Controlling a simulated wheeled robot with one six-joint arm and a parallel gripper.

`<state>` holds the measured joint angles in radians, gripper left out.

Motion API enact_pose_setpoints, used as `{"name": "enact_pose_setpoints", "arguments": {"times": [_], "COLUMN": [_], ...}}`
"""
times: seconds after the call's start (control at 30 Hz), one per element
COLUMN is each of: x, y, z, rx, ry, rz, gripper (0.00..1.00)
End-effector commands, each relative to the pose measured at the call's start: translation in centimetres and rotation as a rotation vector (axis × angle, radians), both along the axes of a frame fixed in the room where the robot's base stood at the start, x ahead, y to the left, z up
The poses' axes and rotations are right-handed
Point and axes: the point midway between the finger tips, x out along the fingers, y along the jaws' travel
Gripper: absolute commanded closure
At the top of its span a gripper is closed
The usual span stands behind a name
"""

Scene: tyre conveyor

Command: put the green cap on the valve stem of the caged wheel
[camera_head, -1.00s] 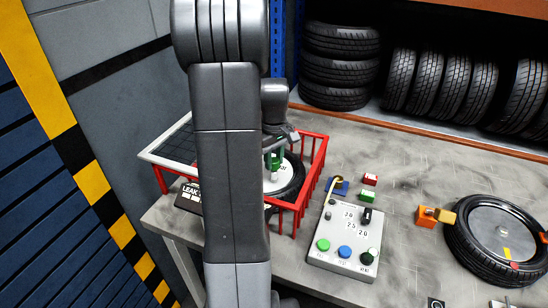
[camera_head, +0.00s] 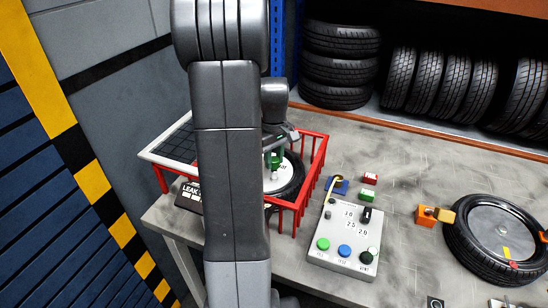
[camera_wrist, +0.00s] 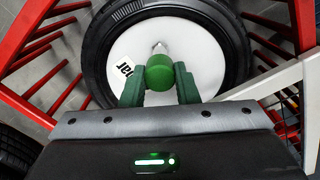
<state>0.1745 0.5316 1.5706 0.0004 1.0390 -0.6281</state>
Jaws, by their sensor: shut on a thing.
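The caged wheel (camera_wrist: 212,92) lies inside the red cage (camera_head: 313,160); its white disc and black tyre fill the upper wrist view. The green cap (camera_wrist: 159,72) is between the green fingers of my gripper (camera_wrist: 159,84), which is shut on it. A pale metallic tip (camera_wrist: 159,48), which looks like the valve stem, shows just beyond the cap. I cannot tell whether the cap touches it. In the head view my gripper (camera_head: 274,161) is inside the cage above the wheel, and my arm hides part of the cage.
A control box (camera_head: 343,238) with coloured buttons stands right of the cage. Another tyre (camera_head: 490,245) lies at the right. Red bars surround the gripper. A black "LEAK" sign (camera_head: 187,197) is at the cage's left.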

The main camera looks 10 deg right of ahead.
Motion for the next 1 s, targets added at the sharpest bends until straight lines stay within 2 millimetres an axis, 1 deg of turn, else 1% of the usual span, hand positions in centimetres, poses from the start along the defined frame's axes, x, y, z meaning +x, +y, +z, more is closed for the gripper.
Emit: {"name": "enact_pose_setpoints", "arguments": {"times": [0.27, 1.0], "x": [0.0, 0.0], "y": [0.0, 0.0], "z": [-0.1, -1.9], "rx": [0.000, 0.000], "ry": [0.000, 0.001], "rz": [0.000, 0.000], "gripper": [0.94, 0.94]}}
